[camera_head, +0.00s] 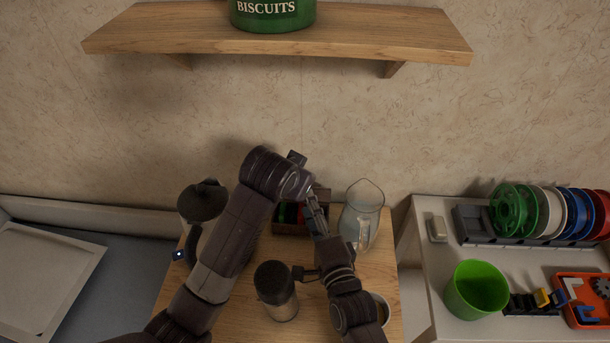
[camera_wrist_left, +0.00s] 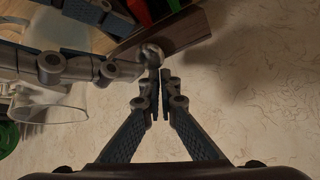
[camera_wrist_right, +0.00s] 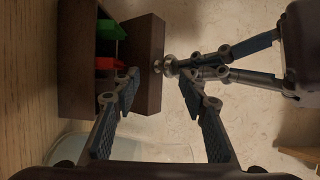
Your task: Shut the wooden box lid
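The dark wooden box (camera_head: 291,228) stands at the back of the wooden table, partly hidden behind my arms. It is open, with red and green things inside. Its lid (camera_wrist_right: 148,90) stands raised from the box, with a round metal knob (camera_wrist_right: 168,66), also seen in the left wrist view (camera_wrist_left: 152,55). My left gripper (camera_wrist_left: 160,85) has its fingers nearly together, tips right at the knob; I cannot tell whether they grip it. My right gripper (camera_wrist_right: 160,82) is open, its fingers apart with the lid's edge and knob just beyond the gap.
A glass jug (camera_head: 361,214) stands close right of the box. A dark-lidded jar (camera_head: 277,291) stands at the front, and a dark pot (camera_head: 202,202) at the left. A cup (camera_head: 381,308) is partly behind my right arm. A shelf (camera_head: 270,38) hangs above.

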